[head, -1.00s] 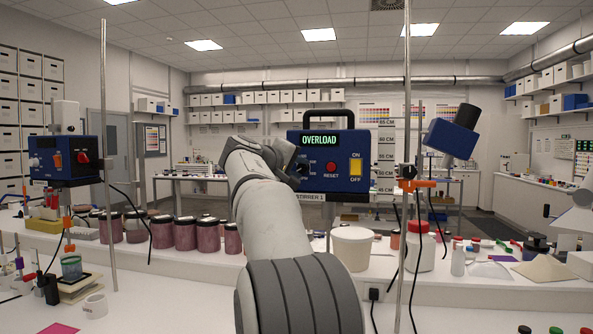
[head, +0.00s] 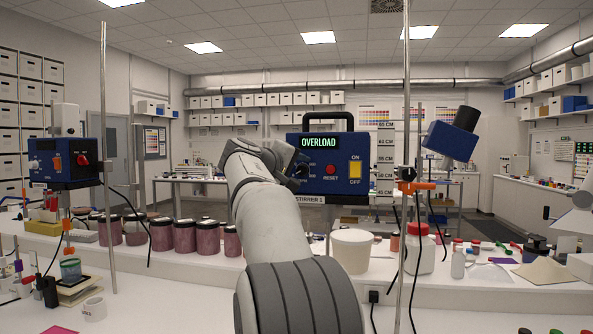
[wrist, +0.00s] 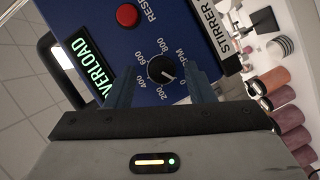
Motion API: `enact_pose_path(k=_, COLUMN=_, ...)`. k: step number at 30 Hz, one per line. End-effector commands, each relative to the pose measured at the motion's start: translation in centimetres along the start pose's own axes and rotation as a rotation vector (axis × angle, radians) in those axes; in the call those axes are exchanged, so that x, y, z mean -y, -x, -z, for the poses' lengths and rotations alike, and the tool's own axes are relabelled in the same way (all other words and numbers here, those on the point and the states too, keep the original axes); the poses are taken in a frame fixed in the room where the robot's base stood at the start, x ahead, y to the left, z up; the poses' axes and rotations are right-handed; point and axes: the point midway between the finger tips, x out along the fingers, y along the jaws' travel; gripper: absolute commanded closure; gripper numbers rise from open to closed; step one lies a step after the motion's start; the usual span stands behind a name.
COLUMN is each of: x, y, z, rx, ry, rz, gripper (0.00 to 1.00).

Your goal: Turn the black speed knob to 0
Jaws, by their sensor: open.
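The black speed knob (wrist: 161,69) sits on the blue face of the stirrer box (wrist: 95,20), ringed by white numbers from 0 to 800. Its white pointer appears to aim at or near the 0, at the lower right in the wrist view. My gripper (wrist: 162,78) is open, with one finger on each side of the knob; I cannot tell whether either finger touches it. In the head view my gripper (head: 292,168) is at the left part of the stirrer box (head: 342,150) and mostly hides the knob. The green display (head: 319,142) reads OVERLOAD.
A red reset button (head: 331,170) and a yellow on/off switch (head: 355,175) are on the same panel. A metal rod (head: 405,120) stands to its right. Pink jars (head: 185,237) and a white tub (head: 351,250) stand on the bench below.

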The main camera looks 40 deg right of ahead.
Motion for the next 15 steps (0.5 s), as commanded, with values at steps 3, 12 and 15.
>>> enact_pose_path(k=3, x=0.1, y=0.8, z=0.0, rx=-0.002, ry=-0.001, rz=0.000, gripper=0.51)
enact_pose_path(k=12, x=0.1, y=5.8, z=0.0, rx=-0.004, ry=0.000, rz=0.000, gripper=0.51)
enact_pose_path(k=15, x=0.1, y=7.0, z=0.0, rx=-0.002, ry=0.000, rz=0.000, gripper=0.51)
